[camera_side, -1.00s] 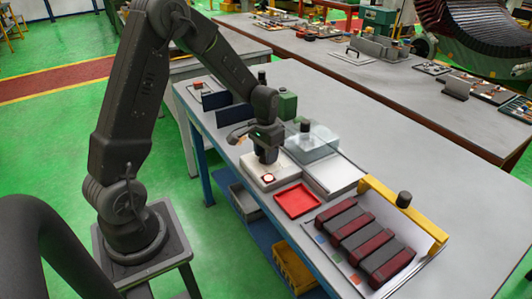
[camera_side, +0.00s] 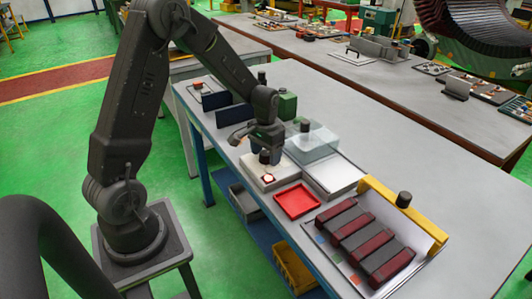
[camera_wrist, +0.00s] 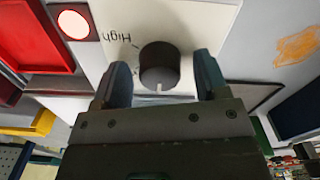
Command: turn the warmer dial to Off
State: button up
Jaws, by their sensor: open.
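The warmer is a white box in the side view (camera_side: 284,174), with a dark round dial (camera_side: 265,157) on top. In the wrist view the dial (camera_wrist: 159,66) has a white pointer mark facing the bottom of the picture, away from the upside-down "High" label (camera_wrist: 119,46) at upper left. A red-framed lamp on the warmer (camera_wrist: 73,24) glows pale. My gripper (camera_side: 265,147) is open just above the dial. In the wrist view its fingers (camera_wrist: 163,72) lie on either side of the dial, with gaps. Any Off label is hidden or out of view.
A red tray (camera_side: 297,201) lies in front of the warmer. A clear box (camera_side: 312,144) stands behind it. Dark blue upright plates (camera_side: 233,114) stand at the left. Red and dark bars (camera_side: 364,240) lie by a yellow rail (camera_side: 402,213) at the right.

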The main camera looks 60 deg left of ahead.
aim_at(266, 153)
notch_tip(266, 153, up, 14)
dwell(0.6)
jog(key=shift+f, duration=0.1)
jog(key=s+d+r+m+t, duration=0.1)
jog(key=s+d+r+t, duration=0.1)
jog(key=s+d, duration=0.5)
jog(key=s+d+r+m+t, duration=0.1)
jog(key=s+d+r+t, duration=0.2)
jog(key=s+d, duration=0.5)
jog(key=s+r, duration=0.1)
jog(key=s, duration=0.2)
jog(key=shift+s+d+r+m+t, duration=0.2)
jog(key=shift+m+t, duration=0.1)
jog(key=shift+m, duration=0.1)
